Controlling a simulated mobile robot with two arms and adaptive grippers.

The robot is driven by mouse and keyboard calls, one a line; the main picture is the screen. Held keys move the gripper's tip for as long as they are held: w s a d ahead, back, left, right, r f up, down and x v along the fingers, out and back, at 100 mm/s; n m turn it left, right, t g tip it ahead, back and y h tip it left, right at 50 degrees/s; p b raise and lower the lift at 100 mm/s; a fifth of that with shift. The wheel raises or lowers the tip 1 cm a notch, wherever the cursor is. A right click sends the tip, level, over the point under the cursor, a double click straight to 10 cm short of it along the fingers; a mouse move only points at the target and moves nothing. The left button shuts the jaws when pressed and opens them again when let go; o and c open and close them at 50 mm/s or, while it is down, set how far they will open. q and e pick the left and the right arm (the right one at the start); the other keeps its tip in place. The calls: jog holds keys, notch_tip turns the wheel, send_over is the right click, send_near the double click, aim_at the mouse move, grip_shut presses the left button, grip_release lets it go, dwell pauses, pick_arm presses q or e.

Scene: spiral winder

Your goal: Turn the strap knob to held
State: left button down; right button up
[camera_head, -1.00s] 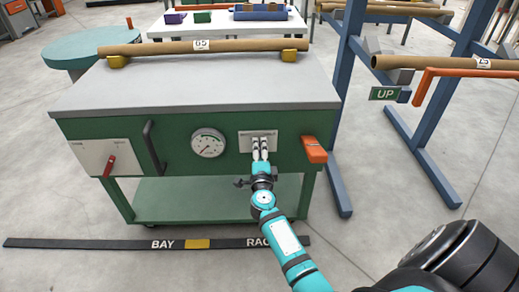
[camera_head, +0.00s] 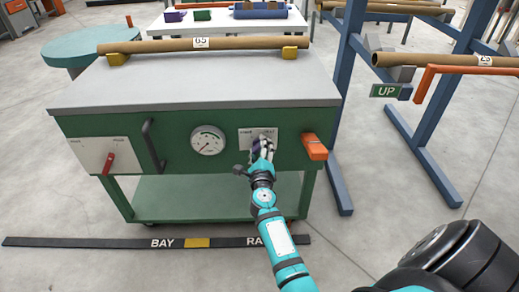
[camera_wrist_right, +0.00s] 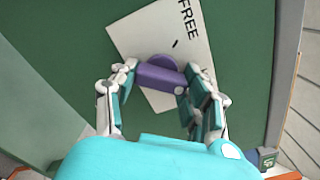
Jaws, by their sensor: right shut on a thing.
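The strap knob (camera_wrist_right: 160,77) is purple and sits on a white plate (camera_wrist_right: 199,38) on the green cabinet front. In the right wrist view the word FREE shows on the plate, to the upper right of the knob. My right gripper (camera_wrist_right: 165,84) is shut on the knob, with a finger on each side. In the head view the gripper (camera_head: 262,148) covers much of the knob, and the small lettering on the plate (camera_head: 268,132) is hard to read. The knob's exact setting cannot be told. My left gripper is not in view.
An orange block-like part (camera_head: 314,148) juts out just right of the plate. A round gauge (camera_head: 208,140), a black handle (camera_head: 153,146) and a red lever (camera_head: 109,162) are to the left. A cardboard tube (camera_head: 150,46) lies on yellow supports above the cabinet top.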

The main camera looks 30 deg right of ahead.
jog(key=shift+f, duration=0.15)
dwell(0.3)
jog(key=o, duration=1.2)
jog(key=shift+c, duration=0.2)
